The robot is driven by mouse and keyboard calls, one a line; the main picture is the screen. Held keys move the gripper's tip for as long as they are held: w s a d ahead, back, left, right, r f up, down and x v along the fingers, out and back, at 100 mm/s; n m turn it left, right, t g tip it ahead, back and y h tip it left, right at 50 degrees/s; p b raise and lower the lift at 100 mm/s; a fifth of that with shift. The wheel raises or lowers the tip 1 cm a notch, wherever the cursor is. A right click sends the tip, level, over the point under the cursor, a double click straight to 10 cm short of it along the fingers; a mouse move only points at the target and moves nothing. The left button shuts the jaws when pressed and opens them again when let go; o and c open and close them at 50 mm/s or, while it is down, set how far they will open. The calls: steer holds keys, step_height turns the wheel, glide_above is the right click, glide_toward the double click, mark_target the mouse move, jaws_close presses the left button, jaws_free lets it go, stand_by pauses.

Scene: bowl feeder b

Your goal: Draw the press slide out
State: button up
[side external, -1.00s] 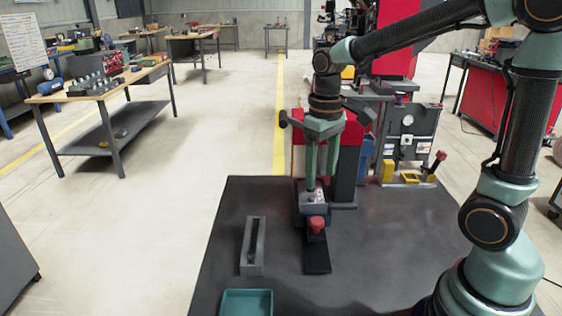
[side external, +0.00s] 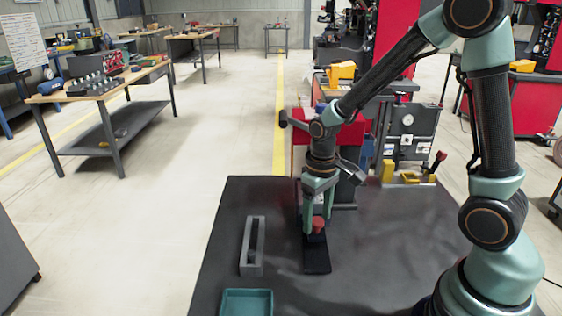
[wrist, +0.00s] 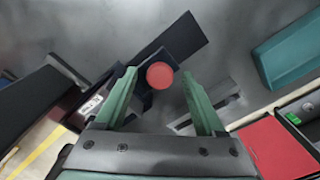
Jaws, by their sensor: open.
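The press slide has a round red knob (side external: 318,225), which stands above a dark flat rail (side external: 317,262) on the black table top. My gripper (side external: 315,218) is low at the knob, pointing down, and its green fingers hide much of the slide's block. In the wrist view the red knob (wrist: 159,76) shows between the two fingertips of my open gripper (wrist: 160,82), with a gap on each side. I cannot tell whether the fingertips are level with the knob. The red press body (side external: 299,155) stands behind, partly hidden by my arm.
A grey slotted block (side external: 244,262) lies left of the rail. A teal tray (side external: 246,291) sits at the front edge. A yellow fixture with a red-tipped lever (side external: 439,158) stands at the back right. The table right of the rail is clear.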

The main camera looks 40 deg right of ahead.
jaws_close()
stand_by(1.4)
